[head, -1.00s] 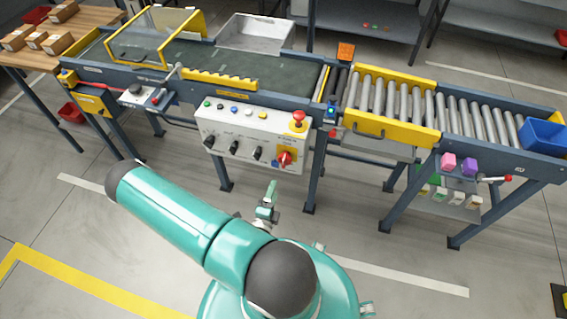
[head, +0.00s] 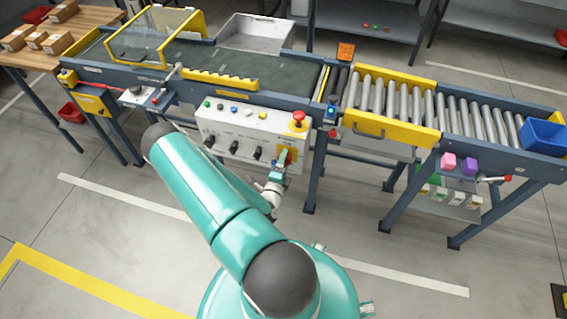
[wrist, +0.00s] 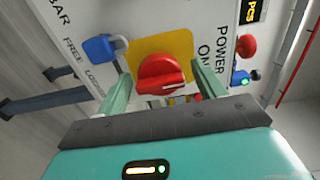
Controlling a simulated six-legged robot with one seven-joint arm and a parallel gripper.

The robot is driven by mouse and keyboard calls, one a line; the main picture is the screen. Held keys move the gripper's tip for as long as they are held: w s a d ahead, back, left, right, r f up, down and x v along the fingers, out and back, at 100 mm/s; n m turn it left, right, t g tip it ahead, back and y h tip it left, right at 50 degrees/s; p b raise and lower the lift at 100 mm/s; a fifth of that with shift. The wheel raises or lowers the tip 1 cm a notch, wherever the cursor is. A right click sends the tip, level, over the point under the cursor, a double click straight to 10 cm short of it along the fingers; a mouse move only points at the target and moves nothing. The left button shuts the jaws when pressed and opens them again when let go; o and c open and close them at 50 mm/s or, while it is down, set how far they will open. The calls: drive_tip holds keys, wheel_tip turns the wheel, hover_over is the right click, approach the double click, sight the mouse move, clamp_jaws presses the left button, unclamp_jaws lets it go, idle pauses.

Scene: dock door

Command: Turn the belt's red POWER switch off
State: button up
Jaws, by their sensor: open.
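The red POWER switch (wrist: 162,76) is a round knob with a raised grip on a yellow plate (wrist: 178,46) in the wrist view. The words POWER and ON show beside it. My gripper (wrist: 164,86) is open, with one teal finger on each side of the knob; I cannot tell whether either finger touches it. In the head view my gripper (head: 279,165) is at the lower right of the white control panel (head: 228,131). It hides most of the switch there, and part of the yellow plate shows behind it.
A blue padlock (wrist: 104,47) hangs left of the yellow plate in the wrist view. A red mushroom button (head: 299,117) sits above the switch on the panel. Several black knobs (head: 234,147) are to its left. The belt (head: 215,65) runs above, and a table leg (head: 314,180) stands to the right.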

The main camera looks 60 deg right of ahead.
drive_tip(key=c, duration=1)
drive_tip(key=shift+o, duration=0.2)
drive_tip(key=shift+m, duration=0.3)
drive_tip(key=m, duration=1.2)
drive_tip(key=shift+m, duration=0.3)
drive_tip(key=m, duration=0.4)
drive_tip(key=shift+m, duration=0.3)
